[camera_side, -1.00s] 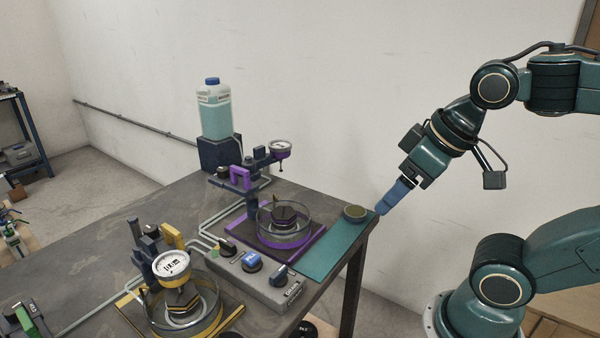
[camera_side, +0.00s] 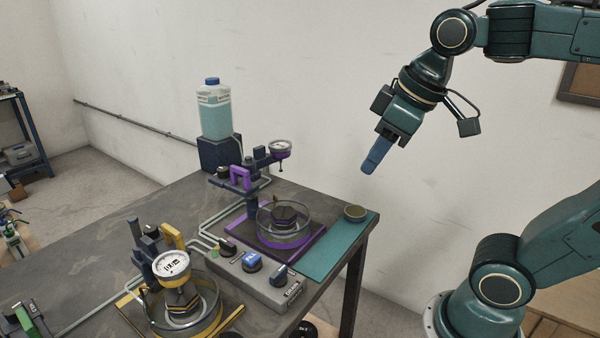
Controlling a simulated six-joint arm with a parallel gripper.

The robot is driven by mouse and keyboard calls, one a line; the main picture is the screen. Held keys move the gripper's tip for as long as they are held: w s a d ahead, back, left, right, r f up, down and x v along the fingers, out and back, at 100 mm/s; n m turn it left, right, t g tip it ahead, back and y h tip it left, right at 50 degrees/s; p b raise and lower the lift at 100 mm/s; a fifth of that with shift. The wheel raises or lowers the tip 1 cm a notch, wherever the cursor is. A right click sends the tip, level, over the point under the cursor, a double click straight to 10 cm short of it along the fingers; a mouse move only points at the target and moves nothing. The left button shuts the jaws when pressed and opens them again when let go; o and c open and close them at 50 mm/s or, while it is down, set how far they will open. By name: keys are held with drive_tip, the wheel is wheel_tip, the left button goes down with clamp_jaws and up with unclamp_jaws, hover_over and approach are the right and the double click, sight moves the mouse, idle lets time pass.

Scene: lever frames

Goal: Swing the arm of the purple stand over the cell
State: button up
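The purple stand (camera_side: 251,204) has a dark post behind the left side of its cell. Its arm carries a purple handle (camera_side: 239,178) on one side and a round dial gauge (camera_side: 280,149) on the other. The gauge hangs high toward the back, and from this angle it appears off the cell's middle. The cell (camera_side: 285,238) is a clear round dish with a dark block inside, on a purple-edged base. My gripper (camera_side: 374,158) is in the air right of the stand, apart from everything. Its blue fingers overlap in this view, so their gap is hidden.
A yellow stand (camera_side: 172,240) with its gauge over a second dish stands at the front left. A grey control box (camera_side: 258,280) sits between them. A bottle (camera_side: 215,115) stands behind.

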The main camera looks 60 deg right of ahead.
drive_tip(key=w+d+r+n+g, duration=0.1)
drive_tip(key=w+r+n, duration=0.4)
drive_tip(key=w, duration=0.4)
drive_tip(key=n+g, duration=0.4)
drive_tip(key=n, duration=0.5)
hover_over(258, 147)
drive_tip(key=shift+a, duration=0.1)
drive_tip(key=shift+f, duration=0.15)
drive_tip(key=shift+f, duration=6.8)
clamp_jaws()
